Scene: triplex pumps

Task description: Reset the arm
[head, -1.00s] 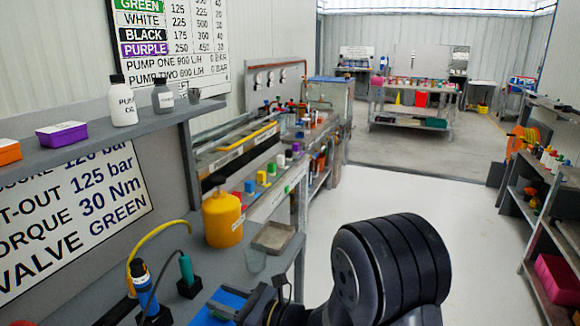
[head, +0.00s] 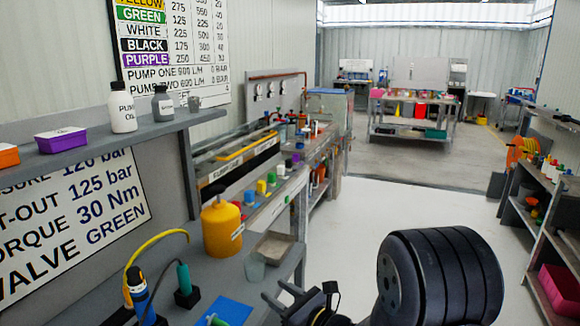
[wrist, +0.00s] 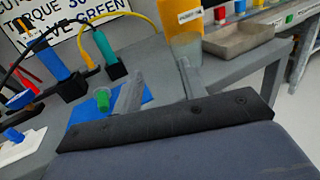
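My gripper (head: 277,291) is over the front edge of the grey bench (head: 272,275), right of the blue mat (head: 228,311). In the wrist view its two fingers (wrist: 160,75) stand apart with nothing between them, so it is open and empty. A green-topped piece (wrist: 103,99) is on the blue mat (wrist: 133,104) to the left of the fingers. A yellow bottle (head: 221,228) and a shallow metal tray (head: 272,247) stand on the bench beyond the gripper. My dark arm link fills the lower right of the head view.
Blue and green hand tools (head: 184,283) stand in dark holders on the bench, with a yellow hose (head: 150,245) behind. A shelf (head: 130,137) with bottles (head: 122,108) and a purple box (head: 61,140) runs above. Open white floor (head: 370,210) lies to the right, before a side rack (head: 530,215).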

